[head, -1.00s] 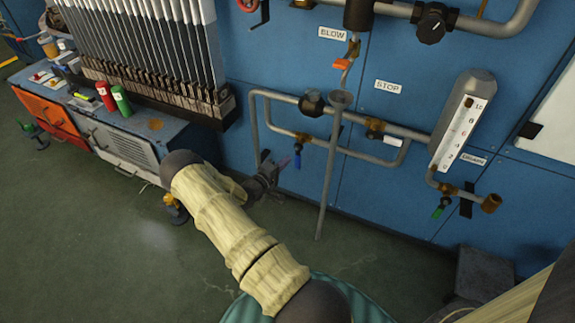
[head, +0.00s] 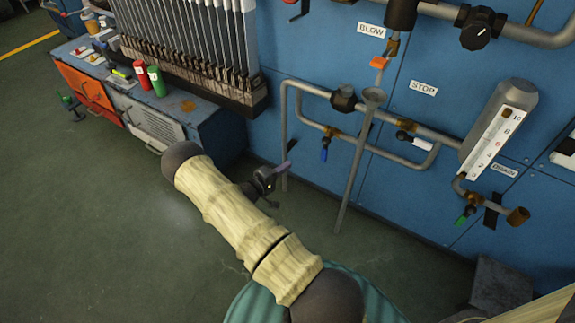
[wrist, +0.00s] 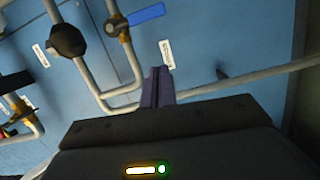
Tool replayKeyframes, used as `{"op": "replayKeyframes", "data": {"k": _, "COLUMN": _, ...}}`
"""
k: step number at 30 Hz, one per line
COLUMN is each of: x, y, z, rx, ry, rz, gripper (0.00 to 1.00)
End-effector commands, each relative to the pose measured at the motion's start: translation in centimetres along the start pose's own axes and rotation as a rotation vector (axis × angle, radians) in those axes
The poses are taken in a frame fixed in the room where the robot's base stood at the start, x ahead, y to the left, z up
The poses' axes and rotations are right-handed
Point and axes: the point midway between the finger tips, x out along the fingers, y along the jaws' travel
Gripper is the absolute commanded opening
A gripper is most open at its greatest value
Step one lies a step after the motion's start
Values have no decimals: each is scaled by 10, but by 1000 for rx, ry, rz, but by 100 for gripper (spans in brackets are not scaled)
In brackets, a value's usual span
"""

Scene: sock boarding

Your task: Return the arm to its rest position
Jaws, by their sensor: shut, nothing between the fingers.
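My gripper (head: 285,168) shows small in the head view, past the pale ribbed sleeve of my arm, in front of the blue panel wall near the lower pipes. In the wrist view its purple fingers (wrist: 157,88) are together, with nothing between them. They point toward the blue wall and its pipes and look apart from them. My arm is bent, and its sleeve hides part of the floor and the wall's foot.
Pipes with a blue-handled valve (head: 324,155), a funnel (head: 374,97) and a gauge (head: 498,130) line the blue wall. A grey cabinet (head: 205,118) holding a red can (head: 140,72) and a green can (head: 157,82) stands left.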

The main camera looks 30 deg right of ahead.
Motion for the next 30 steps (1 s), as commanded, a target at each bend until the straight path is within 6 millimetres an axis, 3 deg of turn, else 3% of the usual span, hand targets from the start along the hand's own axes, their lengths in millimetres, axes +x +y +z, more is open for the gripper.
{"op": "replayKeyframes", "data": {"k": 11, "x": 0, "y": 1, "z": -2, "rx": 5, "ry": 3, "rz": -5, "gripper": 0}}
{"op": "replayKeyframes", "data": {"k": 17, "x": -3, "y": 10, "z": -19, "rx": 92, "ry": 42, "rz": -122, "gripper": 0}}
{"op": "replayKeyframes", "data": {"k": 23, "x": -23, "y": 28, "z": -53, "rx": 266, "ry": 117, "rz": -390, "gripper": 0}}
{"op": "replayKeyframes", "data": {"k": 30, "x": -67, "y": 61, "z": -79, "rx": 432, "ry": 177, "rz": -730, "gripper": 0}}
